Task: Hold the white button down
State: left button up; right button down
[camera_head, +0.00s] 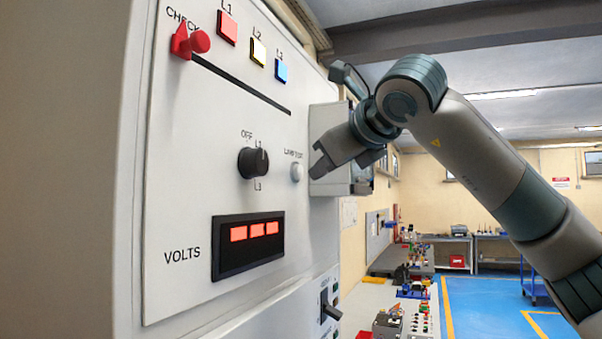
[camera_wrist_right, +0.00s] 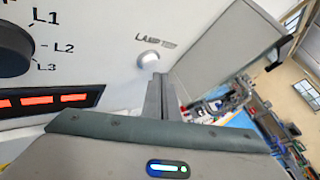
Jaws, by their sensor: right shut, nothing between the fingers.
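The white button (camera_head: 297,172) is a small round knob on the grey-white panel (camera_head: 200,115), under the "LAMP TEST" label. It also shows in the right wrist view (camera_wrist_right: 148,60), just beyond my fingertips. My right gripper (camera_head: 317,165) is shut and empty, just right of the button and pointing toward the panel. In the right wrist view its closed fingers (camera_wrist_right: 161,88) end just below and right of the button. A small gap shows between fingertips and button in the head view. My left gripper is not in view.
A black rotary selector (camera_head: 253,162) sits left of the button, above a lit red voltmeter display (camera_head: 248,243). A red check lever (camera_head: 190,42) and red, yellow and blue lamps are higher up. A grey box (camera_head: 325,120) juts out behind my right gripper.

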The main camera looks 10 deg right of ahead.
jog(key=shift+w+a, duration=0.5)
jog(key=shift+a, duration=0.3)
dwell(3.4)
jog(key=shift+s+d+b, duration=0.1)
jog(key=shift+b, duration=0.2)
jog(key=shift+s+d+b, duration=0.4)
jog(key=shift+d, duration=0.25)
jog(key=shift+s+d+b, duration=0.5)
jog(key=shift+s+d, duration=0.2)
jog(key=shift+d, duration=0.35)
jog(key=shift+s+d+b, duration=0.5)
jog(key=shift+s+d, duration=0.2)
jog(key=shift+d, duration=0.35)
jog(key=shift+f, duration=0.1)
